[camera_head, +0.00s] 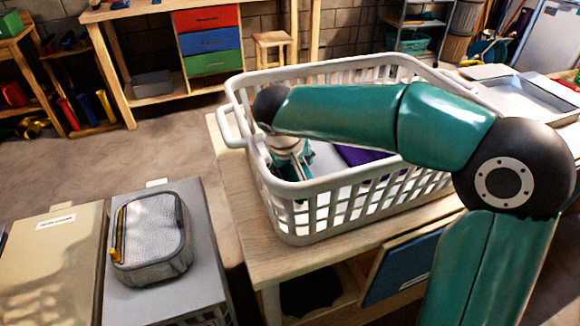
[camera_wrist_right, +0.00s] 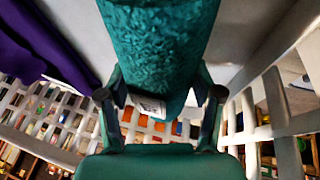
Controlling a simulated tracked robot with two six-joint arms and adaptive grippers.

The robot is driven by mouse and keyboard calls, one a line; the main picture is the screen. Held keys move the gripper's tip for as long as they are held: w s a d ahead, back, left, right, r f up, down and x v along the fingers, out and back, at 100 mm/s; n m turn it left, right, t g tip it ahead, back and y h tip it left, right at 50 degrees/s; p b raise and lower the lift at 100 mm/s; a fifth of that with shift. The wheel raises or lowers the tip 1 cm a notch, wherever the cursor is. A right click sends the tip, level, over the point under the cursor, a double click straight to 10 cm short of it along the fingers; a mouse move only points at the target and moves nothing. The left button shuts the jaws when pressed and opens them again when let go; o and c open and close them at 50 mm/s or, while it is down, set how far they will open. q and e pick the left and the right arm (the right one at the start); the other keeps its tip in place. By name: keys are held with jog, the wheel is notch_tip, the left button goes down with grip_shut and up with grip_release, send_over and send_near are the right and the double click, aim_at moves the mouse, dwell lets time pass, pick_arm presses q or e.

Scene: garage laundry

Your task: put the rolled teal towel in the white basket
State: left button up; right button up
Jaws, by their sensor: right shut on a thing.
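The white basket (camera_head: 300,225) stands on a wooden table, and my right arm reaches over into its left end. My right gripper (camera_head: 292,168) is down inside the basket, partly hidden by the arm and the rim. In the right wrist view, the fingers of my right gripper (camera_wrist_right: 160,103) are closed on both sides of the rolled teal towel (camera_wrist_right: 158,45), which has a small white label. The slatted basket walls (camera_wrist_right: 70,110) surround it there. Whether the towel touches the basket floor I cannot tell. My left gripper is not in view.
A purple cloth (camera_head: 362,155) lies in the basket; it also shows in the wrist view (camera_wrist_right: 40,40). A grey mesh case (camera_head: 150,235) rests on a grey box at the left. A grey tray (camera_head: 520,100) is behind the basket at right.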

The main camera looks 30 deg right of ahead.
jog(key=o, duration=1.1)
jog(key=shift+c, duration=0.2)
jog(key=shift+p+v, duration=0.45)
jog(key=shift+v, duration=3.35)
